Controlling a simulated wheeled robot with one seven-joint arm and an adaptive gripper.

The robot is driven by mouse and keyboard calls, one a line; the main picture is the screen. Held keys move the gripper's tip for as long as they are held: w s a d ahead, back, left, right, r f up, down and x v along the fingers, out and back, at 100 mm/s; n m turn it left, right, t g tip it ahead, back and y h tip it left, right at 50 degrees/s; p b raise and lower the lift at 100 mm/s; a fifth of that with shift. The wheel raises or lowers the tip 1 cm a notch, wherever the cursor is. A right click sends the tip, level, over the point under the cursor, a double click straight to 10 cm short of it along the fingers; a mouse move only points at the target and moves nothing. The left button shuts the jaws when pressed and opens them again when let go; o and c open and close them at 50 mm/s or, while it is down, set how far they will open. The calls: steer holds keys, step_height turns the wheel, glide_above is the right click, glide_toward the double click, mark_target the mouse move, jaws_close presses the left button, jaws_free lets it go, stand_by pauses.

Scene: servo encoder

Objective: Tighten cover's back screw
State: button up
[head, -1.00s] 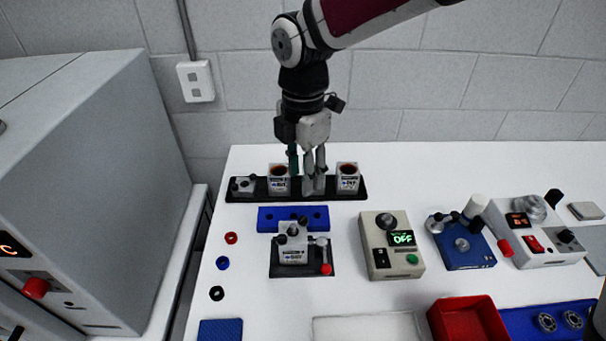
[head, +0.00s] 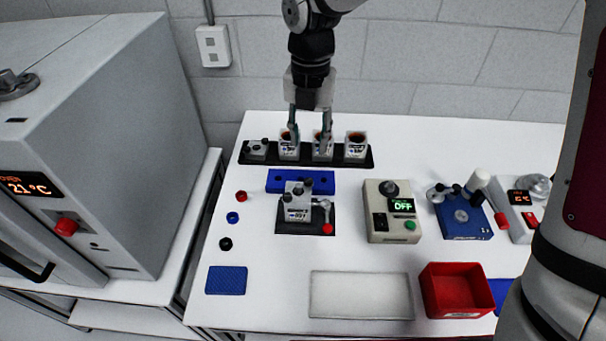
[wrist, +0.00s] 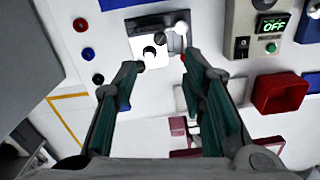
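The white servo housing (head: 298,213) stands in a dark fixture (head: 322,216) on the table, with dark screw heads (head: 308,182) on its top. In the wrist view the housing (wrist: 148,58) shows between and beyond my fingertips, with a dark screw (wrist: 150,51) on its bright top. I cannot tell which screw is the cover's back one. My gripper (head: 310,137) is open and empty, with its fingers spread. In the head view it overlaps the back rack; in the wrist view my gripper (wrist: 158,70) points toward the housing without visible contact.
A black rack (head: 248,160) with several housings stands behind. A blue holed bar (head: 275,183) lies between. A clamp lever with a red knob (head: 327,229) sits at the fixture's right. A control box (head: 378,222) reading OFF stands further right. Small rings lie left.

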mark_target(308, 180)
step_height(308, 180, down, 12)
steer(key=shift+r+p, duration=0.15)
steer(key=shift+p, duration=0.45)
jaws_close()
